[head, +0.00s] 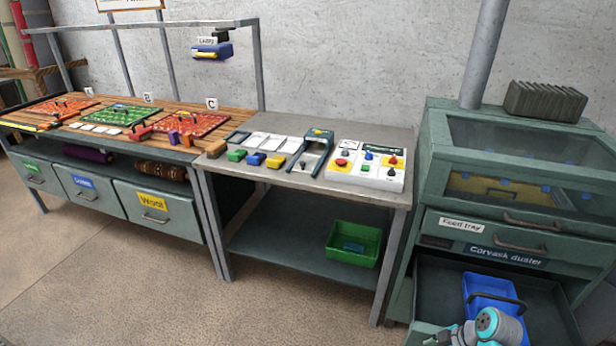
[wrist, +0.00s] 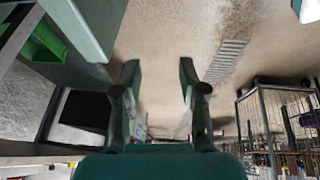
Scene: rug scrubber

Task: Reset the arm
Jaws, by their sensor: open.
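My gripper (wrist: 158,72) shows in the wrist view with its two dark green fingers spread wide apart. Nothing is between them; only brown floor (wrist: 165,30) shows there. In the head view, part of my arm shows at the bottom right, in front of the open lower drawer (head: 545,300) of the green duster cabinet. I cannot make out the fingers in that view. A blue tray (head: 480,285) with a dark handle lies in this drawer, partly hidden by my arm.
A grey table (head: 375,135) holds coloured blocks and a button panel (head: 365,168); a green bin (head: 353,243) sits on its lower shelf. A bench with orange and green rugs (head: 120,114) stands left. Floor in front is clear. The wrist view shows a wire rack (wrist: 275,125) at right.

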